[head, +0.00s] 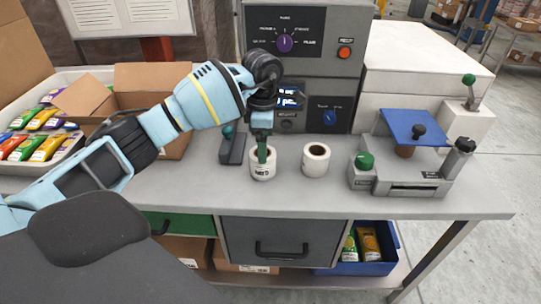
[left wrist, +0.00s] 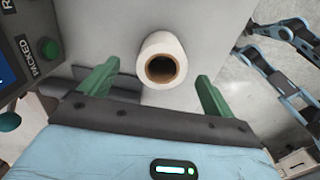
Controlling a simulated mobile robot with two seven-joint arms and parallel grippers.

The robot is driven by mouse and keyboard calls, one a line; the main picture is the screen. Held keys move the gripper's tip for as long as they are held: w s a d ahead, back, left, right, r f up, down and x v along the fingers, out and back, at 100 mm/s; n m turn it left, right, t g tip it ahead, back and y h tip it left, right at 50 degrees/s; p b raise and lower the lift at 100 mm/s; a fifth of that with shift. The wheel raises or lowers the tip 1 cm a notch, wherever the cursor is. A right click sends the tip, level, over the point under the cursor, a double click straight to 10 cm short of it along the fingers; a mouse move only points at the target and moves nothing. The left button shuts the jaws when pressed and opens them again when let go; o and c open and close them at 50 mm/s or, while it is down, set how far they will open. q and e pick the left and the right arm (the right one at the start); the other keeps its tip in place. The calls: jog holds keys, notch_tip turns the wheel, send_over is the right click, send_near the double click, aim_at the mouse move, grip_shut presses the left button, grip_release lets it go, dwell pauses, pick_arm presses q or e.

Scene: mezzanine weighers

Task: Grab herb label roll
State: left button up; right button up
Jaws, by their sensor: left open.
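The herb label roll (head: 263,172) is a white roll with dark lettering on its side, upright on the grey bench. My left gripper (head: 263,142) is above it, pointing down, and its green fingers cover part of the roll's top. In the left wrist view, a white roll with a brown core (left wrist: 162,60), which seems to be the same one, lies ahead of and between the open fingers (left wrist: 152,86). No lettering shows there, and the fingers do not grip it. A second white roll (head: 315,160) stands to the right in the head view. My right gripper is not seen.
A dark holder (head: 232,148) stands close left of the herb roll. Behind is a grey control panel (head: 290,60). A sealing device with a blue plate (head: 415,127) is at the right. Cardboard boxes (head: 150,76) and a tray of colored packs (head: 95,75) are at the left.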

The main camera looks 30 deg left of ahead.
pick_arm(q)
jog(key=shift+s+f, duration=0.2)
jog(key=shift+f, duration=0.3)
jog(key=shift+s+f, duration=0.2)
jog(key=shift+f, duration=0.25)
jog(key=shift+w+f, duration=0.1)
jog(key=shift+f, duration=0.35)
notch_tip(320, 180, down, 4)
jog(key=shift+f+p, duration=0.1)
jog(key=shift+p, duration=0.2)
jog(key=shift+f, duration=0.3)
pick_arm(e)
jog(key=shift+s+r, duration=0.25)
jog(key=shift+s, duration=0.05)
